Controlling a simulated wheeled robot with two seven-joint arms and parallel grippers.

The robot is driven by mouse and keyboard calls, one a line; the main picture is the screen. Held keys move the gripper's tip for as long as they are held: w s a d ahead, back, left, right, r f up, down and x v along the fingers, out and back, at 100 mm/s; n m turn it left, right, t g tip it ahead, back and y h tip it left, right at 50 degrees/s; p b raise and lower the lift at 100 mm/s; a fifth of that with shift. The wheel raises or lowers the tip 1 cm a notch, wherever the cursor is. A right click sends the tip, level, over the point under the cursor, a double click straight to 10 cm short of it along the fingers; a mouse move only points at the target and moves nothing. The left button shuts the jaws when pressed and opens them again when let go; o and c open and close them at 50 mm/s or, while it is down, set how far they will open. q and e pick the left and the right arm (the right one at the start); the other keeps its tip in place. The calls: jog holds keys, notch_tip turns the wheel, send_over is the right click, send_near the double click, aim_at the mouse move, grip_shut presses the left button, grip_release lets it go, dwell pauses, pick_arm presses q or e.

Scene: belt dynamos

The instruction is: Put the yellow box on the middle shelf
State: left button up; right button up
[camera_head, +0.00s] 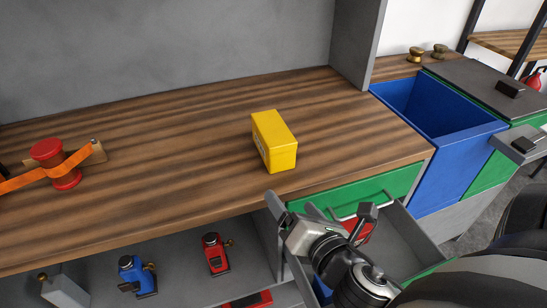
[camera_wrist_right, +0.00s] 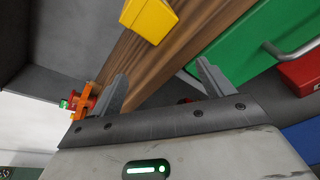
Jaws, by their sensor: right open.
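The yellow box (camera_head: 274,141) stands on the wooden worktop (camera_head: 190,132), near its right front part. It has a pale label on its left side. In the right wrist view the yellow box (camera_wrist_right: 149,17) shows at the top edge, partly cut off. My right gripper (camera_head: 320,208) is open and empty, in front of the worktop edge and nearer to me than the box; its open fingers also show in the wrist view (camera_wrist_right: 162,82). A grey shelf (camera_head: 190,275) lies under the worktop; I cannot tell which shelf is the middle one. My left gripper is not in view.
A green-fronted drawer (camera_head: 390,187) stands open beside my right gripper, with a red item inside. A red spool (camera_head: 58,165) with an orange belt stands at the left. Blue (camera_head: 137,276) and red (camera_head: 214,254) devices occupy the lower shelf. A blue bin (camera_head: 440,120) is at right.

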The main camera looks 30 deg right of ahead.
notch_tip(320, 180, up, 5)
jog(key=d+n+t+h+b, duration=0.1)
jog(key=d+n+t+h, duration=0.1)
jog(key=n, duration=0.5)
jog(key=p, duration=0.2)
send_near(275, 131)
jog(key=x, duration=0.4)
jog(key=shift+f, duration=0.25)
jog(key=shift+x, duration=3.05)
jog(key=c, duration=1.2)
jog(key=shift+r, duration=0.15)
jog(key=c, duration=0.4)
